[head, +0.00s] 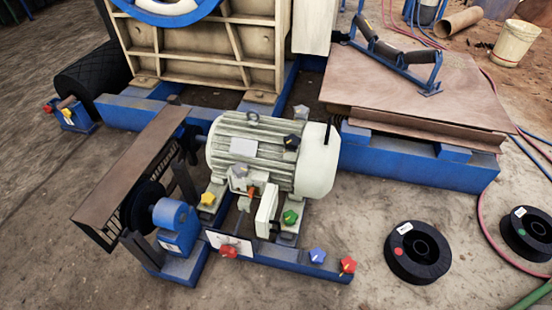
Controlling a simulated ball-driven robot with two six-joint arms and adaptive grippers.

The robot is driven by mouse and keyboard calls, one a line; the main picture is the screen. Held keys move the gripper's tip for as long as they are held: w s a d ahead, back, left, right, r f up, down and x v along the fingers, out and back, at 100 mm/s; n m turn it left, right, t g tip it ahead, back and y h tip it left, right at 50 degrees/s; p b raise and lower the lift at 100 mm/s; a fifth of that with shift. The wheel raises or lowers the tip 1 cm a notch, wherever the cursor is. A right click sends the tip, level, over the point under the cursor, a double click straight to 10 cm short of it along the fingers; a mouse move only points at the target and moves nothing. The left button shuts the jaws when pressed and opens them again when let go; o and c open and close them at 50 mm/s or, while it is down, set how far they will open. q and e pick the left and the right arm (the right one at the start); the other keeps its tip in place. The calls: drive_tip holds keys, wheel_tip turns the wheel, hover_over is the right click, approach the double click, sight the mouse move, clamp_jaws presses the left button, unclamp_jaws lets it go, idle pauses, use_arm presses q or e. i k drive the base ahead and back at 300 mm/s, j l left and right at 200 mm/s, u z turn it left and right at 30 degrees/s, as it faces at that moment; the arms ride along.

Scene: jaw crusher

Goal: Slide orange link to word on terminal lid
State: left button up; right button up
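A small orange piece (252,192), which looks like the orange link, sits at the terminal box (240,182) on the near side of the grey-green electric motor (258,150). A pale upright plate (266,211), apparently the terminal lid, stands open just right of and below the box. Its broad face is seen at a slant, and I cannot read any word on it. Neither of my grippers is in view.
Star knobs surround the motor: yellow (208,198), green (290,217), red (229,251), blue (317,255) and others. A brown-topped belt guard (135,165) stands left. Black spools (417,252) lie right. Bare ground is free in front.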

sight(252, 191)
drive_tip(key=i+j+z, duration=0.15)
drive_tip(key=z, duration=0.35)
drive_tip(key=i+j+z, duration=0.2)
drive_tip(key=z, duration=0.25)
